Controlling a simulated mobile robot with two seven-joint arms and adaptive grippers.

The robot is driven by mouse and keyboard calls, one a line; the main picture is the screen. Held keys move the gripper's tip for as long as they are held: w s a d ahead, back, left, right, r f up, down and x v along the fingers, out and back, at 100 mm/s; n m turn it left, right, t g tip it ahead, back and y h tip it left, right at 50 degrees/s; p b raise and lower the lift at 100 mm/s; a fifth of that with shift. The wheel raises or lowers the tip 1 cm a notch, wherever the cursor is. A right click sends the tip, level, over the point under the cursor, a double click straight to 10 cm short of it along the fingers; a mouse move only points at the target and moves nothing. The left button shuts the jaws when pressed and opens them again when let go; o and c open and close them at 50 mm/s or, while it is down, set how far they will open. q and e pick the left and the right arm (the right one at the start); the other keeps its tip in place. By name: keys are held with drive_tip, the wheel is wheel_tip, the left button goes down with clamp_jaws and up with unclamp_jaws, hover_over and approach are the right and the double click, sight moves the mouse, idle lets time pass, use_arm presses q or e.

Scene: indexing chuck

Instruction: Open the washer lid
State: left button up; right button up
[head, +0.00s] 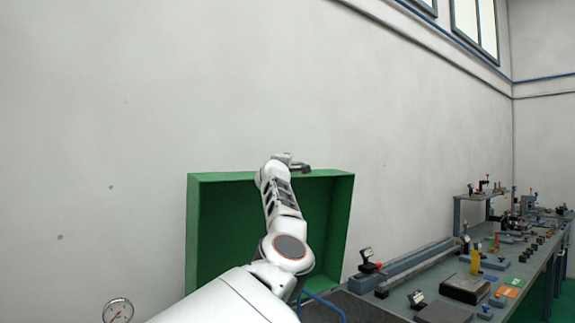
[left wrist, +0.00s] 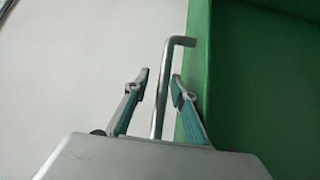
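The green washer lid (head: 215,240) stands raised against the white wall in the head view, its hollow inside facing me. Its green edge and inside also fill the right of the left wrist view (left wrist: 250,85). A bent metal bar handle (left wrist: 158,110) runs beside the lid's edge in that view. My left gripper (left wrist: 160,77) is open, with the bar between its two fingers and a gap visible on each side. In the head view my left gripper (head: 294,164) is at the lid's top edge, small and partly hidden by my arm. My right gripper is not in view.
A round gauge (head: 117,311) is at the lower left. A blue bent tube (head: 325,305) shows below the lid. A long workbench (head: 425,283) with tools and blocks runs along the right. The wall is close behind the lid.

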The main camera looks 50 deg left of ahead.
use_arm(q)
drive_tip(key=shift+f, duration=0.3)
drive_tip(key=shift+s+d+f, duration=0.1)
drive_tip(key=shift+s+d, duration=0.1)
drive_tip(key=shift+d, duration=0.05)
drive_tip(key=shift+v, duration=0.8)
drive_tip(key=r+v, duration=0.1)
drive_tip(key=v, duration=0.8)
drive_tip(key=shift+s+d+f, duration=0.2)
drive_tip(key=shift+s, duration=0.15)
